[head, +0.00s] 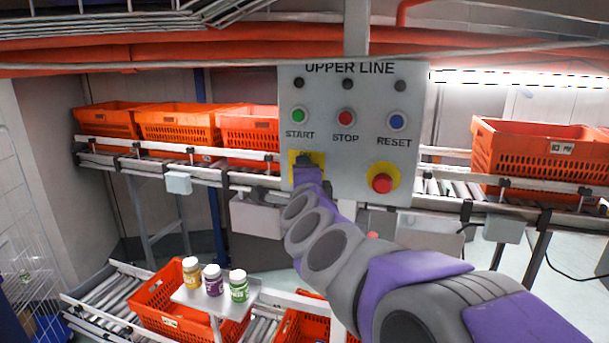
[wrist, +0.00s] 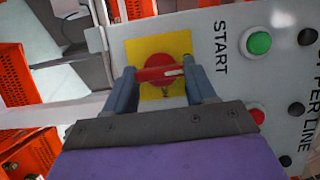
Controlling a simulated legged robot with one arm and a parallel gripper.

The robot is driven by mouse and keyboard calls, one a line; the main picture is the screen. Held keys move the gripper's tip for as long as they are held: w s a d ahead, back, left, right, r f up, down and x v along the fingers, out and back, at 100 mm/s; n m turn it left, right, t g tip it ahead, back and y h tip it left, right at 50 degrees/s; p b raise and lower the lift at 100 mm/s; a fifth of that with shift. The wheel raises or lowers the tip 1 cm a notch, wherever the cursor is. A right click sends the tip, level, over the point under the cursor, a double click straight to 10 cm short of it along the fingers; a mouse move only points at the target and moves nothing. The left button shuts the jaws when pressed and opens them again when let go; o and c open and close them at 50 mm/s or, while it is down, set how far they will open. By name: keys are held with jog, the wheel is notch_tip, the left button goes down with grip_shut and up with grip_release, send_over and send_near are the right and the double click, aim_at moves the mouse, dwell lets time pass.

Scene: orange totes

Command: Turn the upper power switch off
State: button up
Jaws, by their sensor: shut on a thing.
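The upper control panel (head: 350,125), a grey box marked "UPPER LINE", stands upright before me. Its power switch is a red rotary knob (wrist: 160,74) on a yellow square plate (wrist: 172,44), at the panel's lower left in the head view. My gripper (wrist: 163,86) is shut on the red knob, with one finger on each side of it. The knob's handle bar lies across between the fingertips in the wrist view. In the head view my gripper (head: 308,168) covers the knob, and only part of the yellow plate (head: 293,161) shows.
The panel also bears a green START button (head: 299,116), a red STOP button (head: 345,117), a blue RESET button (head: 396,121) and a red emergency button (head: 382,183). Orange totes (head: 178,124) sit on the conveyor. Three small jars (head: 212,280) stand on a small stand below.

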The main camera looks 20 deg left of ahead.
jog(key=shift+a+f, duration=0.1)
jog(key=shift+f, duration=0.15)
jog(key=o, duration=1)
jog(key=shift+a, duration=0.15)
jog(key=shift+o, duration=0.2)
jog(key=shift+a, duration=0.15)
jog(key=shift+r, duration=0.1)
jog(key=b+v, duration=0.2)
jog(key=v, duration=1.5)
jog(key=shift+s, duration=0.15)
